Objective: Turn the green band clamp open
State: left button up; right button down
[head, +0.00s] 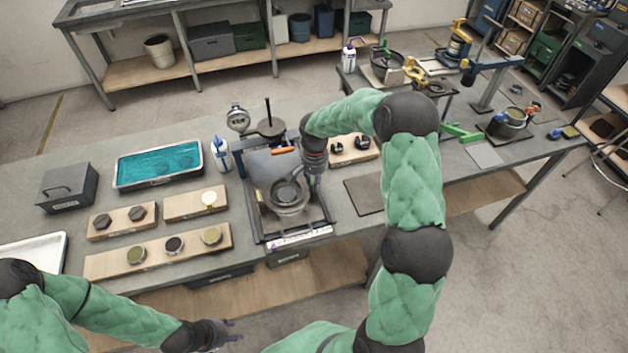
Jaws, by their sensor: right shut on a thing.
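A green bar-like part (460,132) sits on the right table, beside a round pot (510,120) with orange and blue parts; I cannot tell whether it is the green band clamp. My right gripper (314,184) points down at the right side of a round grey metal part (288,194) in a dark fixture (262,222) on the near bench. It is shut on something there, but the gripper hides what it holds. My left gripper (230,332) is low in front of the bench, away from everything, and looks open and empty.
A dial gauge (238,118), a white bottle (221,152) and an orange handle (283,150) stand near the fixture. Wooden blocks (160,252), a teal-filled tray (158,166) and a grey box (68,187) lie to the left. A dark flat mat (364,195) lies to the right.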

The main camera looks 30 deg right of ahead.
jog(key=n, duration=0.5)
jog(key=shift+w+d+r+n+p, duration=0.1)
jog(key=shift+w+d+n+p, duration=0.05)
jog(key=shift+n+p, duration=0.25)
dwell(0.4)
jog(key=c, duration=1)
grip_release()
jog(key=shift+c, duration=0.2)
